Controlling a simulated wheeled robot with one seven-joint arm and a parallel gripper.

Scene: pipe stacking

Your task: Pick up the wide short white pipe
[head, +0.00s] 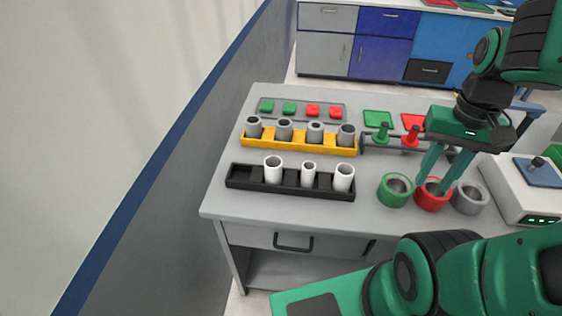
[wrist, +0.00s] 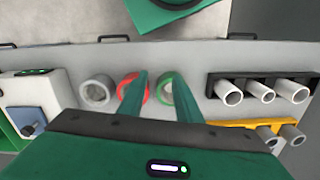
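Three white pipes stand upright in a black rack: a wide left one (head: 273,170), a thinner middle one (head: 308,174) and a wide right one (head: 343,178). In the wrist view the order is reversed, with the wide pipes at either end (wrist: 229,93) (wrist: 292,90) and the thin one (wrist: 262,92) between. I cannot tell which wide pipe is shorter. My gripper (head: 434,184) points down well to the right of the rack, in front of or over the red ring. Its fingers (wrist: 160,78) are apart with nothing between them.
Green (head: 393,191), red (head: 431,195) and grey (head: 470,198) rings stand right of the black rack (head: 240,181). A yellow rack (head: 262,144) of grey pipes lies behind it. A white device (head: 517,190) is at the right. Bare tabletop lies before the racks.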

